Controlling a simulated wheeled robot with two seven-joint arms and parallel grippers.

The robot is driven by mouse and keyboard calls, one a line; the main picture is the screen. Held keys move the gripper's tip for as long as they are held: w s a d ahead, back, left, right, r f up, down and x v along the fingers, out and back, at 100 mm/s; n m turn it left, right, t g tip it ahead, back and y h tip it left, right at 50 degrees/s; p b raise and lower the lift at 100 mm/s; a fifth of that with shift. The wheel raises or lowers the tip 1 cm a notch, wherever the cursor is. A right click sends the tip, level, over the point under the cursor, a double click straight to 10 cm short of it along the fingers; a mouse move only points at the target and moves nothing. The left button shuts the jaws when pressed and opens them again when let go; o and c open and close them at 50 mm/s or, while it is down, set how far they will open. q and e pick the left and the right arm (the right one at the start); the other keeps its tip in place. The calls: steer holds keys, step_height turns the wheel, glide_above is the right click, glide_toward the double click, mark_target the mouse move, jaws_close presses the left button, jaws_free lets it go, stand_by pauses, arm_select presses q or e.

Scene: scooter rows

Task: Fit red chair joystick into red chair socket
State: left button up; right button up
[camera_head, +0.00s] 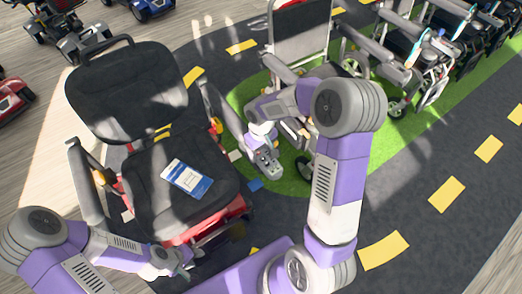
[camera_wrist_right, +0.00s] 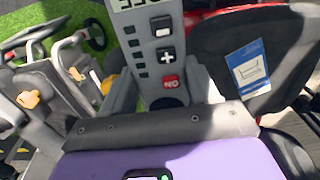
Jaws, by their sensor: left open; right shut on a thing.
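The red chair (camera_head: 188,214) stands at left in the head view, with black seat and backrest and red base. The joystick (camera_head: 266,160) is a grey control unit, held to the right of the chair's right-hand armrest (camera_head: 222,118). My right gripper (camera_head: 262,136) is shut on it. In the right wrist view, the joystick (camera_wrist_right: 160,58) shows a screen and buttons, one red, between the fingers of my right gripper (camera_wrist_right: 165,92). My left gripper (camera_head: 182,264) is open and empty in front of the chair's seat. I cannot make out the socket.
A blue and white card (camera_head: 187,179) lies on the seat; it also shows in the wrist view (camera_wrist_right: 249,67). A wheelchair (camera_head: 298,45) stands behind my right arm on green floor, with more wheelchairs (camera_head: 418,65) at right. Dark floor with yellow dashes is clear at lower right.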

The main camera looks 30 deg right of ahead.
stand_by(0.3)
steer(key=o, duration=1.7)
steer(key=shift+c, duration=0.2)
step_height(320, 180, up, 8)
steer(key=p, duration=0.3)
steer(key=shift+f, duration=0.15)
